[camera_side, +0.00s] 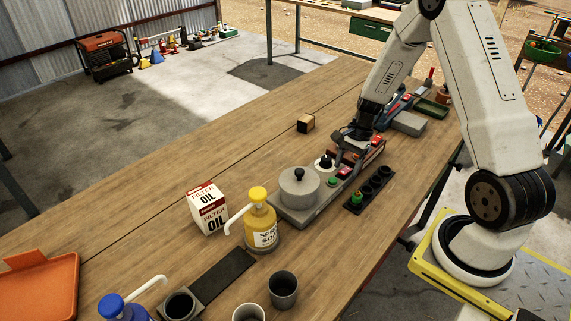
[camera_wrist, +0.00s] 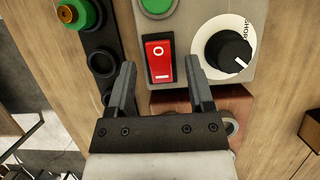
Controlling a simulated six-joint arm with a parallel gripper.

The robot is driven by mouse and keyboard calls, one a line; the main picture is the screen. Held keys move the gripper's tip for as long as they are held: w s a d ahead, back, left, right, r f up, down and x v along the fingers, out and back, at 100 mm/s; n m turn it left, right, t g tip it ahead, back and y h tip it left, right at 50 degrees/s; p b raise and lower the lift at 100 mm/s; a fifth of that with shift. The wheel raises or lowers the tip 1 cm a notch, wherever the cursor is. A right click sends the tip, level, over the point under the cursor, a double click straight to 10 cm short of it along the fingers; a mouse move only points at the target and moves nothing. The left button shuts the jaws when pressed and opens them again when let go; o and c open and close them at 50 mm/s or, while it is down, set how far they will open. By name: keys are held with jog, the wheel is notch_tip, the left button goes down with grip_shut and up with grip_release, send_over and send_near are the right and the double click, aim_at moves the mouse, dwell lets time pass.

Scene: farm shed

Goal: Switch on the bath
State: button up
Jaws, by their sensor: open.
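The bath is a grey unit (camera_side: 299,215) with a round lidded pot (camera_side: 299,188) on top, standing on the wooden table. Its panel has a white dial with a black knob (camera_wrist: 228,52), a green button (camera_wrist: 157,6) and a red rocker switch (camera_wrist: 158,60). The rocker carries an O at one end and a bar at the other; I cannot tell which end is down. My gripper (camera_wrist: 162,66) is open and empty, pointing down, its fingertips on either side of the rocker in the wrist view. In the side view my gripper (camera_side: 346,157) is over the panel's far end.
A black rack (camera_side: 368,188) with a green item in it stands beside the bath. A brownish box with a red switch (camera_side: 374,142) stands just beyond. A yellow soap pump bottle (camera_side: 260,222), oil filter box (camera_side: 207,208) and small wooden block (camera_side: 305,123) are nearby. The table's far left is clear.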

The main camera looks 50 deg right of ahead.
jog(key=v, duration=0.7)
jog(key=shift+r, duration=0.3)
jog(key=s+a+r+n+t+h, duration=0.1)
jog(key=s+a+r+n+h, duration=0.1)
jog(key=a+n, duration=0.7)
jog(key=s+a+r+n+t+h, duration=0.1)
jog(key=s+a+n, duration=0.3)
jog(key=a+n, duration=0.5)
jog(key=shift+s+a+r+t+h, duration=0.2)
jog(key=shift+a+r+t+h, duration=0.1)
jog(key=shift+a+r+h, duration=0.5)
jog(key=shift+d+r, duration=0.1)
